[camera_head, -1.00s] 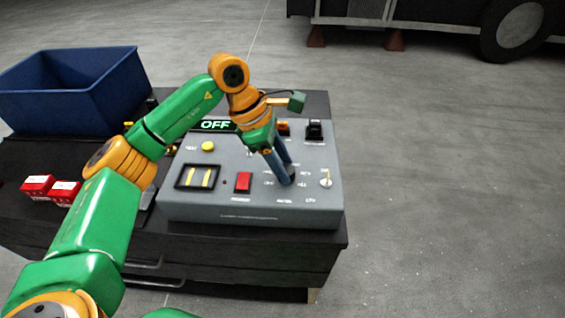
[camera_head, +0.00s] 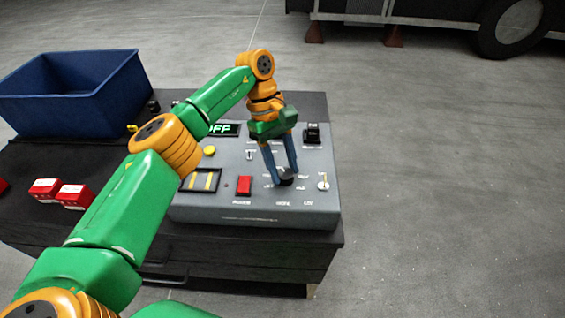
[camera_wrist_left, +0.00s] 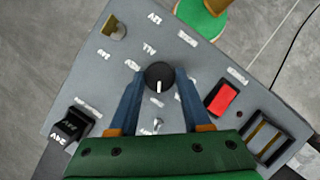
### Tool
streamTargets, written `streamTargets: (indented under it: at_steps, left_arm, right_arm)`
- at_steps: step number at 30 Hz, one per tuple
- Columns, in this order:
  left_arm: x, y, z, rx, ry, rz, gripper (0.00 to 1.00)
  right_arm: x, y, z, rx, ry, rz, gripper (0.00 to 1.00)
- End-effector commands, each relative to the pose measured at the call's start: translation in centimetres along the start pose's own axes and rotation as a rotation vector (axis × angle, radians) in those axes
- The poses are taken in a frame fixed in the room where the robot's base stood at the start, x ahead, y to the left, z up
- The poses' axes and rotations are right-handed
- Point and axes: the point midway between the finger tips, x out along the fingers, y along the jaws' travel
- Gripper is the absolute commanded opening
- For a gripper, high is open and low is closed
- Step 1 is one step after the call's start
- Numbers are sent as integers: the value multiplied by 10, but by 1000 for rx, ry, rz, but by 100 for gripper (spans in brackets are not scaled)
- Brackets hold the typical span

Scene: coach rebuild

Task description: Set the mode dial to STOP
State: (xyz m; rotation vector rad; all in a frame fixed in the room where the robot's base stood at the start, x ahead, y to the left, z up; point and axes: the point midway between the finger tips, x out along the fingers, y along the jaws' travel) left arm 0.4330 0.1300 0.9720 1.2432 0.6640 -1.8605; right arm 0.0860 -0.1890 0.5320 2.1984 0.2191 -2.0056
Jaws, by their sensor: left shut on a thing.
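The mode dial (camera_head: 286,180) is a black round knob on the grey control panel (camera_head: 217,207). In the left wrist view the dial (camera_wrist_left: 159,76) has a white pointer mark facing the bottom of the picture, towards my palm. Small white labels ring it; they are inverted and blurred, so I cannot tell which one is STOP. My left gripper (camera_head: 283,178) comes down from above, shut on the dial, with one blue finger on each side. It also shows in the left wrist view (camera_wrist_left: 157,80). My right gripper is not in view.
A blue bin (camera_head: 70,100) and red-white boxes (camera_head: 75,196) are to the left.

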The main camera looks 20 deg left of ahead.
Motion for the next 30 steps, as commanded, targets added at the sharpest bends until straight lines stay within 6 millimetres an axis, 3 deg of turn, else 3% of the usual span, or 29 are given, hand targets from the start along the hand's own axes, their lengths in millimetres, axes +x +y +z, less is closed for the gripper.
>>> streamTargets:
  at_steps: [23,24,27,30]
  left_arm:
    - [2,0,0,85,-1,-41,0]
    - [2,0,0,85,-1,-41,56]
    - [2,0,0,85,-1,-40,78]
    - [2,0,0,85,-1,-39,78]
  right_arm:
    - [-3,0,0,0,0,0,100]
    - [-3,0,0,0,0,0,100]
    - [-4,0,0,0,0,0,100]
    - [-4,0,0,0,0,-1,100]
